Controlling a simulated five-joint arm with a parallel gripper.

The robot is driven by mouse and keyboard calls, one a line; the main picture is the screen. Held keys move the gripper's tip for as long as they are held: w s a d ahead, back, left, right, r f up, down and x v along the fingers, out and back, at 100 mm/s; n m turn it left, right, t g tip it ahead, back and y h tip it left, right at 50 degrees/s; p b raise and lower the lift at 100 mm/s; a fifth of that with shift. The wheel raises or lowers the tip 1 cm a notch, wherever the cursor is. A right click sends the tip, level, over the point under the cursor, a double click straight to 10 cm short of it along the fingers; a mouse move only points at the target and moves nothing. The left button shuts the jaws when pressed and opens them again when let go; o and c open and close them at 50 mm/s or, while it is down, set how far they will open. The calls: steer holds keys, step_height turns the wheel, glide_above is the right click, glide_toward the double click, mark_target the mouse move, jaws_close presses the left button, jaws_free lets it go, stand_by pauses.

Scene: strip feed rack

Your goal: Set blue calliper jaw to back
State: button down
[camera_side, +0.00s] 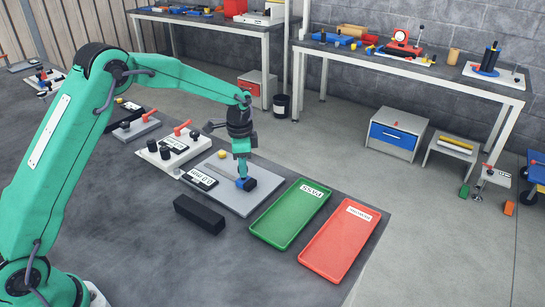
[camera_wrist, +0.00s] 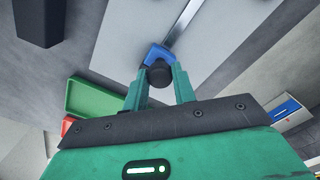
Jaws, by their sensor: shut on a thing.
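The blue calliper jaw (camera_side: 240,184) sits on a light grey plate (camera_side: 228,204) on the dark bench in the side view. In the wrist view the blue jaw (camera_wrist: 156,53) is at the end of the visible metal rail (camera_wrist: 182,22), with a black round knob (camera_wrist: 160,74) on its near side. My gripper (camera_side: 243,176) points down at the jaw. In the wrist view my gripper (camera_wrist: 160,84) has its two green fingers on either side of the knob, shut on it. A display reading in mm (camera_side: 201,178) lies at the plate's left edge.
A green tray (camera_side: 268,238) and a red tray (camera_side: 327,267) lie right of the plate. A black block (camera_side: 199,214) lies in front of it. A white fixture with black knobs and a red lever (camera_side: 172,152) stands left. A yellow knob (camera_side: 222,155) is behind my gripper.

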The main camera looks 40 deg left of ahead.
steer(key=a, duration=1)
steer(key=shift+a+r, duration=0.1)
steer(key=shift+a, duration=0.2)
steer(key=c, duration=1.1)
jaws_free()
step_height(320, 180, up, 8)
steer(key=shift+f, duration=0.1)
